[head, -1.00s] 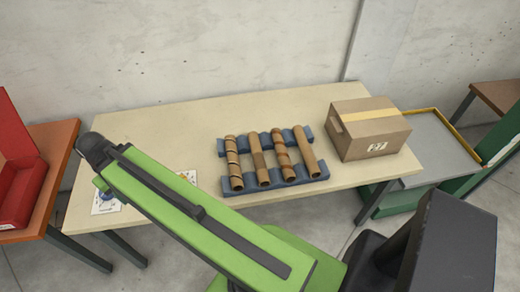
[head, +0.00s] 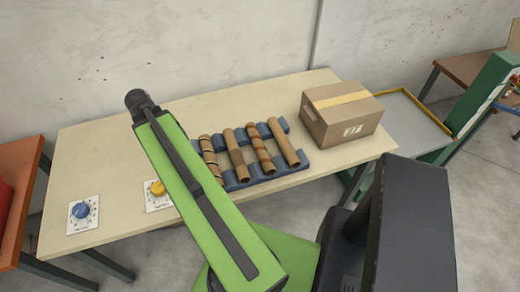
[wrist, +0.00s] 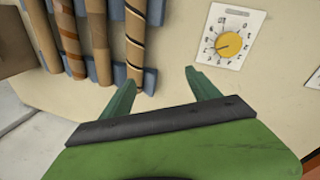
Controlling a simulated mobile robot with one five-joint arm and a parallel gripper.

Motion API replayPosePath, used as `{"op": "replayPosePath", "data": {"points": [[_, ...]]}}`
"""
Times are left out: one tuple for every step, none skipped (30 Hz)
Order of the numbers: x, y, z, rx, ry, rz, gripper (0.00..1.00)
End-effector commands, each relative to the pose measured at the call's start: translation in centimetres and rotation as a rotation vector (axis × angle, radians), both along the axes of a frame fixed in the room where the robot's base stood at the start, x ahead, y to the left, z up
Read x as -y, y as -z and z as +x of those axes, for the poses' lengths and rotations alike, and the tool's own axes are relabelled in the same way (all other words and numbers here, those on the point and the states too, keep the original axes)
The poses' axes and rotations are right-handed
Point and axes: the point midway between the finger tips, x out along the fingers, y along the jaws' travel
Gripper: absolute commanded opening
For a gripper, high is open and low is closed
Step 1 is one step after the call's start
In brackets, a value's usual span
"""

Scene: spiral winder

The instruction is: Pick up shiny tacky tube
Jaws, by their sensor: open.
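Several brown cardboard tubes lie side by side across a blue rack (head: 297,172) on the table. In the head view, the leftmost tube (head: 208,150) has spiral lines and is partly behind my green arm. Beside it are a tube with a darker band (head: 234,152), one with spiral marks (head: 261,150) and a plain one (head: 284,144). I cannot tell which is the shiny tacky one. In the wrist view, my gripper (wrist: 160,76) is open and empty. Its left finger is close to the dark-striped tube (wrist: 135,40); contact is not clear. The head view hides the fingers.
A cardboard box (head: 340,115) stands right of the rack. Cards with a blue dial (head: 82,211) and a yellow dial (head: 158,188) lie on the left of the table (head: 110,150). The yellow dial also shows in the wrist view (wrist: 229,44). The table's left part is mostly clear.

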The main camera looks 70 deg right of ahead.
Motion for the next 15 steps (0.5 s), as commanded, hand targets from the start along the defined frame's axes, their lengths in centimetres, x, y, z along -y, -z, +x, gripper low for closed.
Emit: {"op": "replayPosePath", "data": {"points": [[4.4, 0.3, -3.5, -0.017, 0.08, -0.024, 0.71], [6.6, 0.3, -5.5, -0.028, 0.121, -0.039, 0.71], [9.2, 0.3, -8.2, -0.043, 0.172, -0.056, 0.71], [10.8, 0.3, -10.1, -0.054, 0.207, -0.069, 0.71], [12.2, 0.3, -11.9, -0.064, 0.236, -0.078, 0.71], [13.8, 0.2, -14.1, -0.077, 0.272, -0.089, 0.71], [14.7, 0.2, -15.5, -0.086, 0.294, -0.096, 0.71], [15.4, 0.2, -16.7, -0.094, 0.312, -0.101, 0.71], [16.2, 0.1, -18.0, -0.102, 0.333, -0.108, 0.71], [16.6, 0.1, -18.8, -0.107, 0.345, -0.111, 0.71], [16.9, 0.1, -19.3, -0.109, 0.352, -0.113, 0.71], [17.1, 0.0, -19.8, -0.113, 0.359, -0.115, 0.71], [17.3, 0.0, -20.0, -0.114, 0.362, -0.116, 0.71], [17.3, 0.0, -20.1, -0.114, 0.364, -0.117, 0.71], [17.3, 0.0, -20.2, -0.115, 0.364, -0.116, 0.71]]}}
